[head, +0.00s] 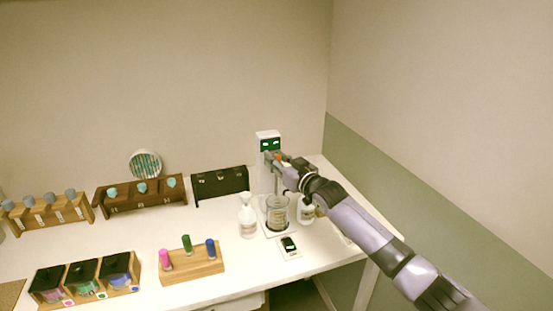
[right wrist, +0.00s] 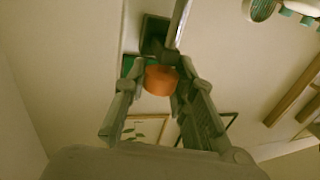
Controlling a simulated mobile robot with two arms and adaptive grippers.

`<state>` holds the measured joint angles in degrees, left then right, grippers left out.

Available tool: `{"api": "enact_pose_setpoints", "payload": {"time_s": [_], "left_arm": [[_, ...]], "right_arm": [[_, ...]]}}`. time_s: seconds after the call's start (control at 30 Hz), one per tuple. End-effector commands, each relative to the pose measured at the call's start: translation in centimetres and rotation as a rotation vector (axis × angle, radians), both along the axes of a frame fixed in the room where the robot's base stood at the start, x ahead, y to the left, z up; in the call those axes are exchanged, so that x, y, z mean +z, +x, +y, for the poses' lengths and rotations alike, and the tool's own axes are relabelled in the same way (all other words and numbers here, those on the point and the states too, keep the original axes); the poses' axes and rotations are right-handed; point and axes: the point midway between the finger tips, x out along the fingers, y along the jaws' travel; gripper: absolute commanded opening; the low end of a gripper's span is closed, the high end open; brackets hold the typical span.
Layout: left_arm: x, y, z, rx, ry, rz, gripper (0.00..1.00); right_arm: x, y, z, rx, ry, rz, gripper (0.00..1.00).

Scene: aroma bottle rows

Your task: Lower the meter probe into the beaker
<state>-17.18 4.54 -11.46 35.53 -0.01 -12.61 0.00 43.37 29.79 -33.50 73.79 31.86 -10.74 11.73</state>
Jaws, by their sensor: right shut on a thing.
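The beaker (head: 278,217) is clear glass and stands on a pale base plate at the right of the table. The white meter (head: 268,138) stands upright behind it, with a dark screen showing green marks. The thin grey probe (head: 276,184) hangs upright from the meter's arm, over the beaker; whether its tip is inside the beaker I cannot tell. My right gripper (head: 281,164) is beside the meter, above the beaker. In the right wrist view its fingers (right wrist: 160,90) are shut on an orange knob (right wrist: 160,80), which seems to belong to the probe arm. My left gripper is out of view.
White bottles stand left (head: 248,218) and right (head: 306,209) of the beaker. A small device (head: 289,245) lies in front. A wooden block (head: 192,265) with coloured vials and several racks fill the left. Some table is bare between them.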

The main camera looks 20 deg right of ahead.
Motion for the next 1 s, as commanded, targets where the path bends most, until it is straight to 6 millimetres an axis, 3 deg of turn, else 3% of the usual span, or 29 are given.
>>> {"api": "enact_pose_setpoints", "payload": {"time_s": [0.03,0.3,0.67,0.7,1.0], "left_arm": [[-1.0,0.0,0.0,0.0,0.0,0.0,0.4],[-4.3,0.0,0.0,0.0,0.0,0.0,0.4],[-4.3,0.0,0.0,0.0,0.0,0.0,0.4],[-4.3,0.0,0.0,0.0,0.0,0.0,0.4],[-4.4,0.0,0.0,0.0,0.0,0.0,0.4]], "right_arm": [[-1.3,0.0,0.0,0.0,-0.001,0.001,0.0],[-6.3,0.0,0.0,0.0,0.0,0.0,0.0],[-6.6,0.0,0.0,0.0,0.0,0.001,0.0],[-6.6,0.0,0.0,0.0,0.0,0.001,0.26],[-6.5,0.0,0.0,0.001,0.0,0.0,0.46]]}}
